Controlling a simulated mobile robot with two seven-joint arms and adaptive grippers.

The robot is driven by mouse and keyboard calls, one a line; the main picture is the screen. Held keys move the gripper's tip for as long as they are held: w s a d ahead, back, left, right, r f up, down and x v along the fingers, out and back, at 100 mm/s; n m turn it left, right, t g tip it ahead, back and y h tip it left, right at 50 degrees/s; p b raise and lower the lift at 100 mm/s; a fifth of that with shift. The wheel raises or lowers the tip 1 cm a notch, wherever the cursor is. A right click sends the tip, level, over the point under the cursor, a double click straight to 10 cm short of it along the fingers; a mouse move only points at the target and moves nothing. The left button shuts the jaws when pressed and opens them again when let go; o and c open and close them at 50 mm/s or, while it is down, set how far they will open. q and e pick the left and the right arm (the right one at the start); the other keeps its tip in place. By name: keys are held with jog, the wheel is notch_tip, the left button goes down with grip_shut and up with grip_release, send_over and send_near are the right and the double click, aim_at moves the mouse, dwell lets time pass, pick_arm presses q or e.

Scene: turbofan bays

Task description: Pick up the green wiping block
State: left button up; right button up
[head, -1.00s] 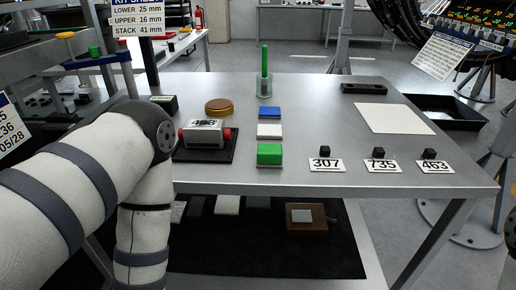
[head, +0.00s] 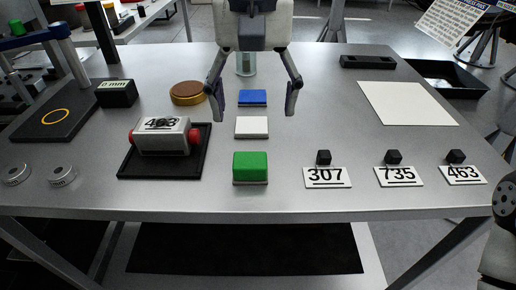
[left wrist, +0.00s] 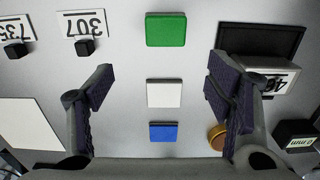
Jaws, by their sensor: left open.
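The green wiping block (head: 250,167) lies on the grey metal table near its front edge. It also shows in the left wrist view (left wrist: 166,30) at the top middle, beyond the fingertips. My left gripper (head: 253,106) is open and empty, its fingers spread to either side of the blue and white blocks, above the table. In the left wrist view the open gripper (left wrist: 158,88) has the white block between its fingers in the picture. The green block is apart from the fingers. My right gripper is not in view.
A white block (head: 252,127) and a blue block (head: 252,97) lie in line behind the green one. A black tray (head: 198,166) with a red-ended device stands to the left. Tags with small black cubes, such as 307 (head: 327,178), lie to the right.

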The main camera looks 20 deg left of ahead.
aim_at(250, 159)
pick_arm(q)
jog(key=f, duration=0.3)
jog(key=s+f, duration=0.1)
jog(key=f, duration=0.2)
jog(key=s+f+b, duration=0.1)
jog(key=f, duration=0.2)
jog(key=shift+s+a+f, duration=0.1)
jog(key=shift+s+f, duration=0.05)
jog(key=shift+f, duration=0.55)
jog(key=c, duration=1.3)
